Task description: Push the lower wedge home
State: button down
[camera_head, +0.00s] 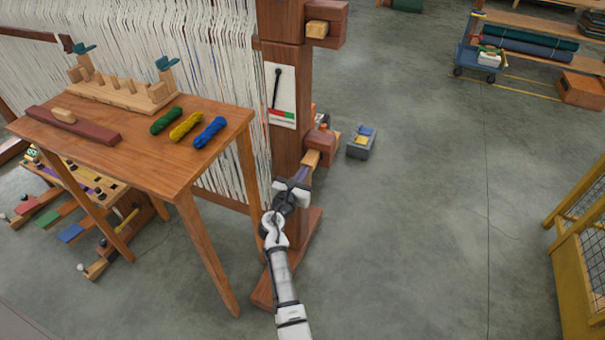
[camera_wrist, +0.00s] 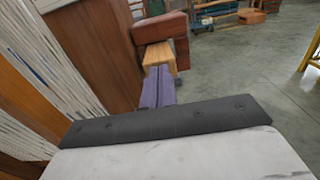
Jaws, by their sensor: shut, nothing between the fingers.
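The lower wedge (camera_head: 312,157) is a pale wood block sticking out of a red-brown housing (camera_head: 321,139) low on the loom's upright post. In the wrist view the wedge (camera_wrist: 159,56) sits straight ahead of the fingers, its near end standing out from the housing. My gripper (camera_head: 305,170) is shut and empty, with its tips at the near end of the wedge. In the wrist view the closed purplish fingers (camera_wrist: 158,72) overlap that end; I cannot tell whether they touch it.
The post (camera_head: 285,130) carries a white card (camera_head: 281,95) with a dark pointer and a red-green strip. An upper wedge (camera_head: 317,29) is above. A table (camera_head: 170,165) with three skeins stands left.

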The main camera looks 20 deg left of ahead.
aim_at(308, 163)
jog(key=w, duration=0.4)
jog(key=shift+b, duration=0.4)
jog(key=shift+d+r, duration=0.1)
jog(key=shift+r, duration=0.1)
